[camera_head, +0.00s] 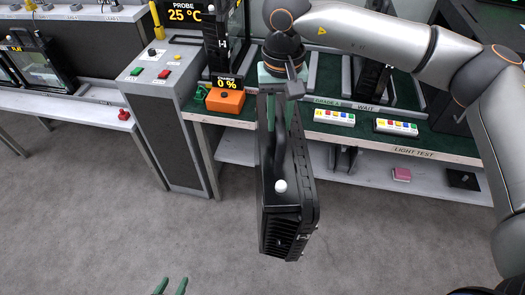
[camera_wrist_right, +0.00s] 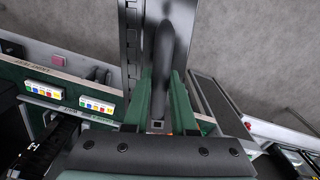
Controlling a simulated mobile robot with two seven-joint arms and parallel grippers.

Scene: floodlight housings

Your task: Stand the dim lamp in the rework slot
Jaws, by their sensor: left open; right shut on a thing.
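A black floodlight lamp (camera_head: 288,205) with a finned housing hangs upright in front of the bench in the head view. My right gripper (camera_head: 283,85) holds it from above. In the right wrist view the green fingers of my right gripper (camera_wrist_right: 163,112) are shut on the lamp's dark handle (camera_wrist_right: 164,65). I cannot tell from the lamp's surface whether it is the dim one. My left gripper (camera_head: 170,287) shows only its green fingertips, apart and empty, at the bottom edge. No slot labelled rework is readable.
The green-topped bench (camera_head: 340,135) carries WAIT and LIGHT TEST labels, two button boxes (camera_head: 334,117) (camera_head: 396,127) and an orange box (camera_head: 225,100) under a "CHARGE 0 %" sign. A grey cabinet (camera_head: 165,95) stands left. The floor in front is clear.

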